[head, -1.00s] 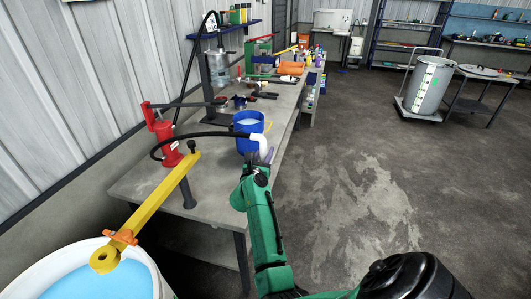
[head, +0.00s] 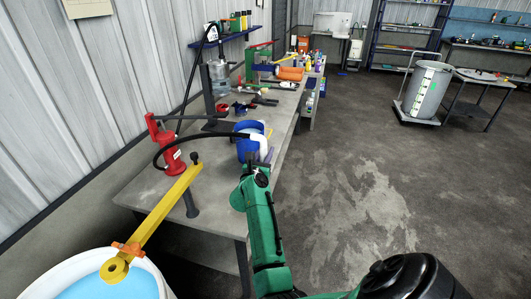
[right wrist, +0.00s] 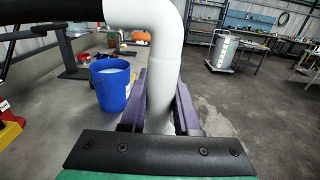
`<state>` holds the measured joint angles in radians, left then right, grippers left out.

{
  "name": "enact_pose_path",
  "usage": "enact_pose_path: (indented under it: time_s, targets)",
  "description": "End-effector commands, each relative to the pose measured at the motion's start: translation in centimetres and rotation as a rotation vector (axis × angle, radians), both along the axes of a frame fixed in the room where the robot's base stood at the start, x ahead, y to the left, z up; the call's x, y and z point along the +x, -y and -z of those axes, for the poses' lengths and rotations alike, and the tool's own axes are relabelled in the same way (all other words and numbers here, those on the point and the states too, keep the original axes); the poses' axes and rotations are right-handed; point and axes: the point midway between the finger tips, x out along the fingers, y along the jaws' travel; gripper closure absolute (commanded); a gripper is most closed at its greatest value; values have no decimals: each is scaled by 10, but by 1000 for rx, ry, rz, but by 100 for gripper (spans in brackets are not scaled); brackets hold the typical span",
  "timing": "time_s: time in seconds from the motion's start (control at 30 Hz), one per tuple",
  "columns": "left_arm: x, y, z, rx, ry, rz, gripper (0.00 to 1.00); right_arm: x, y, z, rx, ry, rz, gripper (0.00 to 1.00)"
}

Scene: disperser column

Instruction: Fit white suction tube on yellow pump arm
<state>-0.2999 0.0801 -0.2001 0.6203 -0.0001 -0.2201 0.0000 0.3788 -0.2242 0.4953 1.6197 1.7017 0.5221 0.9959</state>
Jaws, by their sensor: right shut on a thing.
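The white suction tube (head: 259,144) is an elbow-bent pipe on the end of a black hose. My right gripper (head: 257,163) is shut on it. In the right wrist view the tube (right wrist: 165,60) stands upright between the purple fingers of the gripper (right wrist: 160,98), its bend at the top. The yellow pump arm (head: 160,213) slopes from the bench towards the near left, with an orange clamp (head: 129,248) and a ringed end (head: 114,269) over a white bucket. The gripper and tube are to the right of the arm, apart from it. My left gripper is not in view.
A red pump (head: 169,155) stands on the grey bench (head: 152,190). The black hose (head: 178,139) arcs past it. A blue bucket (head: 239,146) is just behind the tube. The white bucket (head: 60,270) of blue liquid is at lower left. The floor to the right is open.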

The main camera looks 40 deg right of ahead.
Motion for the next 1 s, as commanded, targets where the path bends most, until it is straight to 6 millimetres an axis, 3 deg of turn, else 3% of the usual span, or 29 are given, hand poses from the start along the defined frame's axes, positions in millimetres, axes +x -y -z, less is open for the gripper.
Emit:
enact_pose_path:
  time_s: [0.03, 0.5, 1.0]
  targets:
    - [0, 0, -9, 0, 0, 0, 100, 0, 0, -11, -1, 2, 0, 100]
    - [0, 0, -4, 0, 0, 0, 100, 0, 0, -46, -1, 4, 0, 100]
    - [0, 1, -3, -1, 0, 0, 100, 2, 0, -54, -4, 4, 4, 100]
